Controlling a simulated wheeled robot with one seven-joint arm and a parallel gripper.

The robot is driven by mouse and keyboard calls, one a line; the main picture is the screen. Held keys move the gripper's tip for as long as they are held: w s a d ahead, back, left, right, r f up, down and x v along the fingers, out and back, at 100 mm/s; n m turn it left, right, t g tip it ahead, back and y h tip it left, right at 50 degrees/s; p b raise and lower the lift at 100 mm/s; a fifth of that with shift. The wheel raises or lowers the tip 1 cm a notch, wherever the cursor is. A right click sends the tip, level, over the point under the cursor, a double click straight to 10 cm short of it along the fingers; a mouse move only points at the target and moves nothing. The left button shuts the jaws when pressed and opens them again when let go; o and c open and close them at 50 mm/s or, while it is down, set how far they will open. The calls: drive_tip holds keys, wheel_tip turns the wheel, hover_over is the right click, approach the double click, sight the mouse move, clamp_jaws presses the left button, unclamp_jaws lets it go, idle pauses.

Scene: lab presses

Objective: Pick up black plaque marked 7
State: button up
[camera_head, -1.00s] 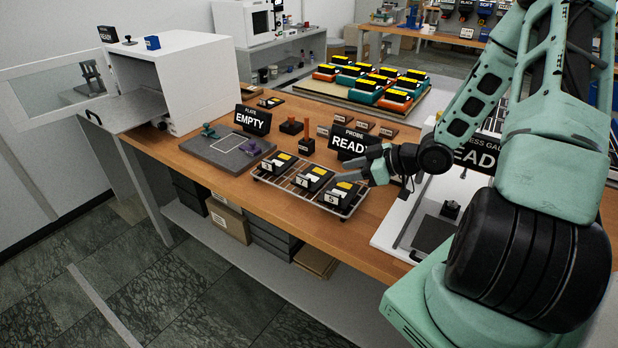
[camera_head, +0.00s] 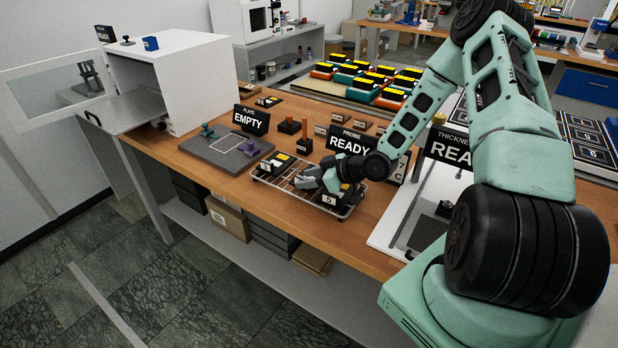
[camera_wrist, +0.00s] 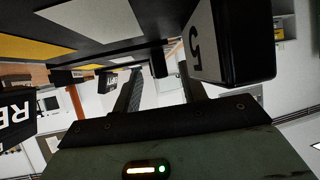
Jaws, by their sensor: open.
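A wire rack (camera_head: 262,181) holds black plaques with yellow and white tops. The plaque marked 5 (camera_head: 329,198) sits at its right end, and another plaque (camera_head: 280,163) at its left end. My gripper (camera_head: 306,180) is open and low over the middle of the rack, covering the spot where the plaque marked 7 stood. In the wrist view, the plaque marked 5 (camera_wrist: 225,45) is close beside my open fingers (camera_wrist: 161,88). A large black plaque with white and yellow patches (camera_wrist: 140,45) fills the top left; its number is not visible, nor whether the fingers straddle it.
Left of the rack is a grey board (camera_head: 222,151) with an EMPTY sign (camera_head: 250,120). A READY sign (camera_head: 349,144) stands close behind my gripper. A white press base (camera_head: 394,225) is at the right. A white open-doored cabinet (camera_head: 185,75) is at the left.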

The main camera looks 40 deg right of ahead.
clamp_jaws()
drive_tip(key=shift+r, duration=0.1)
